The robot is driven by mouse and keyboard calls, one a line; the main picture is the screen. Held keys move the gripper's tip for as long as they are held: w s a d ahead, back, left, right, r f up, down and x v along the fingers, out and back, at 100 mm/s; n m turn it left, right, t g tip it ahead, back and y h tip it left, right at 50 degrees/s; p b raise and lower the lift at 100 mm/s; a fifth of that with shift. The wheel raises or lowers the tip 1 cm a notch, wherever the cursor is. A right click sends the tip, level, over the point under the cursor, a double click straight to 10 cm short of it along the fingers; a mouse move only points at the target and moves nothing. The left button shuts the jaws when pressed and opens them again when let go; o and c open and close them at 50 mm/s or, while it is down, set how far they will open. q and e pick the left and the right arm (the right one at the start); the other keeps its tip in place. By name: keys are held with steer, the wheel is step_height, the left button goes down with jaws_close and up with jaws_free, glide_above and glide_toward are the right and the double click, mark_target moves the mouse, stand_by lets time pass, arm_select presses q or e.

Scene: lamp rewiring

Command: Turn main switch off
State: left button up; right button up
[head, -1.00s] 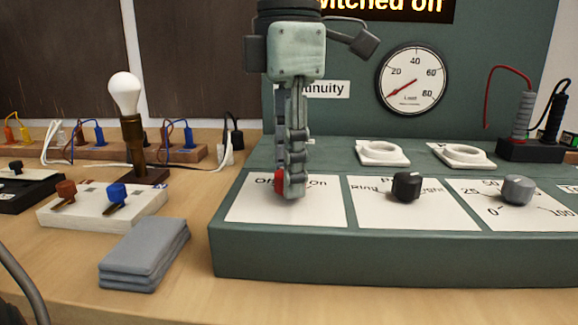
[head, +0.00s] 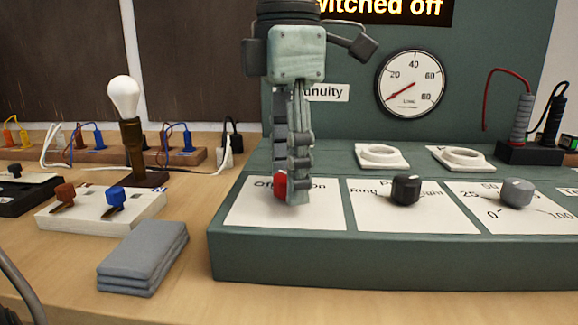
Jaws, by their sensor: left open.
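The main switch is a red knob (head: 280,186) on a white plate (head: 245,212) with "Off" at its left and "On" at its right, on the green test panel (head: 330,262). The knob is partly hidden behind my left gripper (head: 294,196). This gripper points down from above, open, with its fingers at the knob's right side. I cannot tell whether they touch it. The lit display (head: 388,8) above reads "...witched off". My right gripper is not in view.
A black knob (head: 405,190) and a grey knob (head: 516,192) sit to the right on the panel. Behind them are two white sockets (head: 382,156) and a gauge (head: 411,83). At left stand a bulb on a stand (head: 132,140), a white switch block (head: 85,212) and grey cloths (head: 145,252).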

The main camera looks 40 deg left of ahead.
arm_select(q)
steer(key=shift+r, duration=0.1)
step_height(320, 180, up, 12)
stand_by(0.4)
stand_by(0.5)
